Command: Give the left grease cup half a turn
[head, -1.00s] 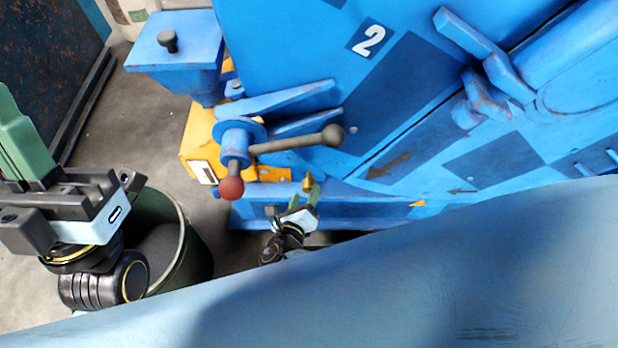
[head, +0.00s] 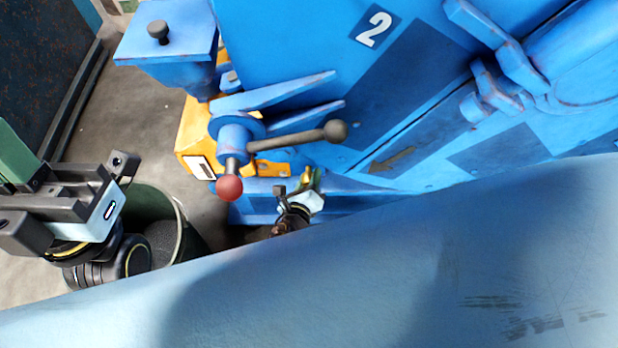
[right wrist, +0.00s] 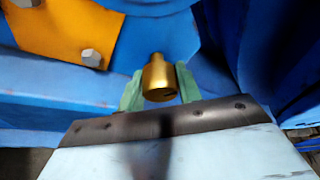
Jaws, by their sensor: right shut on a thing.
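A brass grease cup (right wrist: 159,80) stands in the middle of the right wrist view, in front of the blue machine. My right gripper (head: 313,180) is low at the machine's front, below the lever. In the right wrist view its two green fingers (right wrist: 159,88) are on either side of the cup and shut on it. In the head view the cup is small and mostly hidden by the gripper. No second cup can be made out. My left gripper (head: 18,155) is at the left edge, away from the machine; its fingertips do not show clearly.
A lever with a dark knob (head: 336,131) and a red ball (head: 229,187) sticks out just above my right gripper. A dark green drum (head: 160,212) stands beside my left arm. A large pale blue surface (head: 330,270) fills the foreground. An orange bracket (right wrist: 65,30) is beside the cup.

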